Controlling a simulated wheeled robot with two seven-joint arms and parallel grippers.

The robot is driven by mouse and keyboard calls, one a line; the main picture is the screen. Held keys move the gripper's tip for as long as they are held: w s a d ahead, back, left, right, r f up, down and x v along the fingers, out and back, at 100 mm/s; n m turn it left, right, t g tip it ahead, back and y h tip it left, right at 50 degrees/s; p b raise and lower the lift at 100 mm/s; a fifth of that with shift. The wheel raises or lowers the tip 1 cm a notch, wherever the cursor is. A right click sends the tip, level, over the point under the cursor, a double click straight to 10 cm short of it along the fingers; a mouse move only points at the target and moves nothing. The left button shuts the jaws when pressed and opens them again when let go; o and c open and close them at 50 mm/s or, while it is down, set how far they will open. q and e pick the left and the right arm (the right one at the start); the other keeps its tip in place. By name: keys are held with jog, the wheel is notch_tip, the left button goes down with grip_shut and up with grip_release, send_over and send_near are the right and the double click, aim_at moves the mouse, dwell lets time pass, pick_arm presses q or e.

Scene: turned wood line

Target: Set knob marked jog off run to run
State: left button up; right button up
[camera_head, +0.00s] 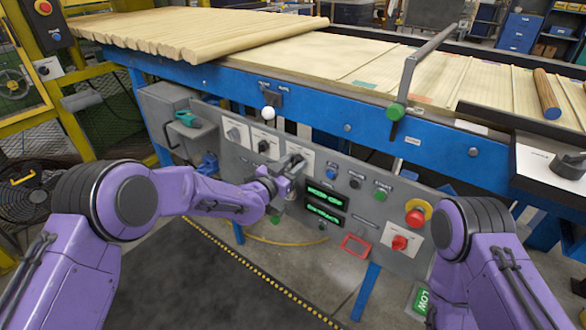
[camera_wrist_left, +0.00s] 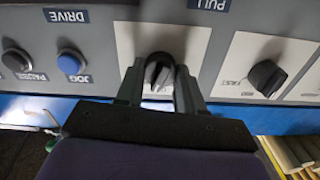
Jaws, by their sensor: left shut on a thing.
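My left gripper (camera_head: 286,168) is at the grey control panel (camera_head: 330,175), at the rightmost of three white switch plates (camera_head: 307,153). In the left wrist view, which shows the panel upside down, a black rotary knob (camera_wrist_left: 159,74) sits on a white plate (camera_wrist_left: 196,43). The fingers of my left gripper (camera_wrist_left: 159,88) are on both sides of the knob, shut on it. Its grip bar stands nearly upright in that view, slightly tilted. The plate's position markings are hidden or unreadable, so I cannot tell the setting. My right gripper is out of view.
Another black knob (camera_wrist_left: 268,77) is beside the held one. A blue button (camera_wrist_left: 71,63) labelled JOG and a black button (camera_wrist_left: 16,60) are on its other side. The panel also bears green displays (camera_head: 323,205) and a red emergency button (camera_head: 415,215). A blue conveyor frame (camera_head: 320,100) runs above.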

pick_arm(q)
jog(key=m+b, duration=0.2)
jog(key=m, duration=0.1)
jog(key=shift+f+m, duration=0.2)
jog(key=shift+m, duration=0.1)
jog(key=shift+m+b, duration=0.45)
jog(key=shift+m, duration=0.15)
jog(key=shift+r, duration=0.1)
jog(key=o, duration=1)
jog(key=shift+o, duration=0.2)
jog(key=shift+s, duration=0.1)
jog(key=v, duration=1)
jog(key=shift+s+a, duration=0.15)
jog(key=shift+s, duration=0.05)
